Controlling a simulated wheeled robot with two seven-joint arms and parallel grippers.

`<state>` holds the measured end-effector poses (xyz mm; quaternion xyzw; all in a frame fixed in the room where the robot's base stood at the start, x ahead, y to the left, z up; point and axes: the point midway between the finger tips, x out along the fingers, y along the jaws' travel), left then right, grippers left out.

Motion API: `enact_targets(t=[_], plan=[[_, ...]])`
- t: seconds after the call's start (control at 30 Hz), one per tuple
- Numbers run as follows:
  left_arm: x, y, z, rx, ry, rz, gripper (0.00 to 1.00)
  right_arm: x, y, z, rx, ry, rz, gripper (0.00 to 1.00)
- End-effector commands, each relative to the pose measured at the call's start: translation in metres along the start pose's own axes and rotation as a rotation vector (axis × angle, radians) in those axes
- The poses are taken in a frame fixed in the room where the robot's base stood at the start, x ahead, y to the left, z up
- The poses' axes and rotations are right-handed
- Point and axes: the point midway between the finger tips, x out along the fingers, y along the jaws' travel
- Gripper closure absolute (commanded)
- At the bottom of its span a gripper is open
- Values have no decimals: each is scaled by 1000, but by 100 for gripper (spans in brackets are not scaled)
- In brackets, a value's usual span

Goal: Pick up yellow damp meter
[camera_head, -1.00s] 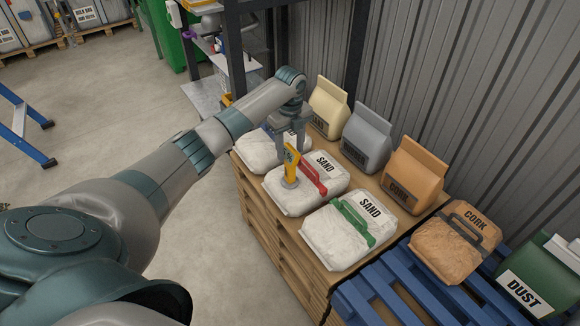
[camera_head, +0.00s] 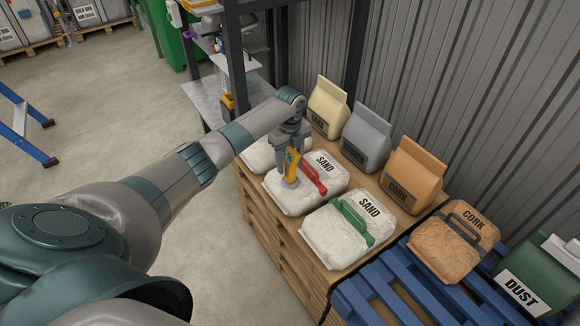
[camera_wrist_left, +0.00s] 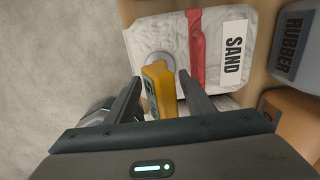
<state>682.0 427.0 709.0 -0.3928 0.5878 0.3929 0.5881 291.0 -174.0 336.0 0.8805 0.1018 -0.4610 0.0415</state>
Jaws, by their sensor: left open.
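The yellow damp meter (camera_head: 292,165) stands upright on a grey round base on the white sand bag with the red handle (camera_head: 311,179). In the left wrist view the damp meter (camera_wrist_left: 159,86) shows between the two fingers of my left gripper (camera_wrist_left: 160,92). The jaws are open, with a gap on both sides of the meter. In the head view my left gripper (camera_head: 289,155) points down right at the meter and partly covers it. My right gripper is not in view.
A sand bag with a green handle (camera_head: 349,231) lies nearer on the same wooden pallet stack. Grey (camera_head: 367,138), orange (camera_head: 414,174) and cream (camera_head: 327,107) bags stand behind. A cork bag (camera_head: 455,241) lies on a blue pallet (camera_head: 405,287). Open floor lies left.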

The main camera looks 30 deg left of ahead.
Motion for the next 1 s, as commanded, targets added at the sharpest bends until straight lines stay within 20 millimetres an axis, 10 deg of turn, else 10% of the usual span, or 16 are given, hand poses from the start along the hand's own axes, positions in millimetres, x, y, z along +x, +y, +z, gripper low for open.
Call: enact_targets(t=[0.07, 0.27, 1.0], plan=[[0, 0, 0, 0, 0, 0, 52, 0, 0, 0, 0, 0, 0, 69], [0, 0, 0, 0, 0, 0, 99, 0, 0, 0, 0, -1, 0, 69], [-34, -1, 1, 1, -3, -5, 100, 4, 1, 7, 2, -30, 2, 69]])
